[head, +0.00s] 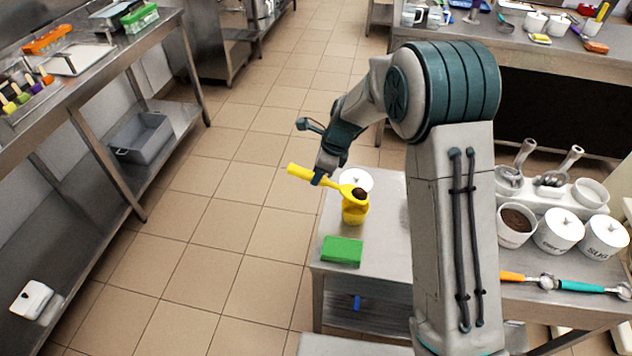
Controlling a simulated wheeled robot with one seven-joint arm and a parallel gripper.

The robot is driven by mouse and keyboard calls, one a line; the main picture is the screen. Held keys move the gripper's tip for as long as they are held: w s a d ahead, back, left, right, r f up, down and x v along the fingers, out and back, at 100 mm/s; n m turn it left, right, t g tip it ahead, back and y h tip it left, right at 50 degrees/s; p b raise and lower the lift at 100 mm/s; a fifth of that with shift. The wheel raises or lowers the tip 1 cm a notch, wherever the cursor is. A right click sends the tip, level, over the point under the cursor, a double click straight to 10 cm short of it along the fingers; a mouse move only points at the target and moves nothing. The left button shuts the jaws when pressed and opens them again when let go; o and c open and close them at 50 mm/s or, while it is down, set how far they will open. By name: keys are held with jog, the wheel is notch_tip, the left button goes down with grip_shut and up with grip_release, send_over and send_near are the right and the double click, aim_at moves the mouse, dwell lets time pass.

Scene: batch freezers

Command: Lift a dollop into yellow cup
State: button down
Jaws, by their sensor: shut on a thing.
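My gripper (318,178) is shut on the yellow handle of a scoop (302,171) and holds it tilted over the small steel table. The scoop's bowl carries a dark brown dollop (360,194). The yellow cup (354,212) stands on the table directly below the bowl in this view. The cup's opening is largely hidden by the scoop, and I cannot tell whether the two touch.
A green block (342,251) lies in front of the cup, and a white lidded container (357,180) stands behind it. On the right are a tub of brown stuff (516,222), white lidded tubs (559,232), and orange (515,277) and teal (580,286) handled scoops. The tiled floor at left is clear.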

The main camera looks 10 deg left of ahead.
jog(key=shift+d+r+y+b, duration=0.7)
jog(key=shift+y+b, duration=0.3)
jog(key=shift+b, duration=1.05)
jog(key=d+r+y+b, duration=0.1)
jog(key=y+b, duration=0.1)
jog(key=b, duration=0.1)
jog(key=d+r+y+b, duration=0.2)
jog(key=b, duration=0.1)
jog(key=shift+d, duration=0.3)
jog(key=d+y+b, duration=0.2)
jog(key=shift+s+d+r+y, duration=0.1)
jog(key=shift+d+r+y, duration=0.05)
jog(key=shift+r+y, duration=0.2)
jog(key=shift+d+r+y+b, duration=0.2)
jog(key=shift+d+r+y, duration=0.1)
jog(key=shift+d+y, duration=0.25)
jog(key=shift+d+r+y+b, duration=0.15)
jog(key=shift+d+r+y, duration=0.1)
jog(key=shift+d+y, duration=0.2)
jog(key=shift+s, duration=0.15)
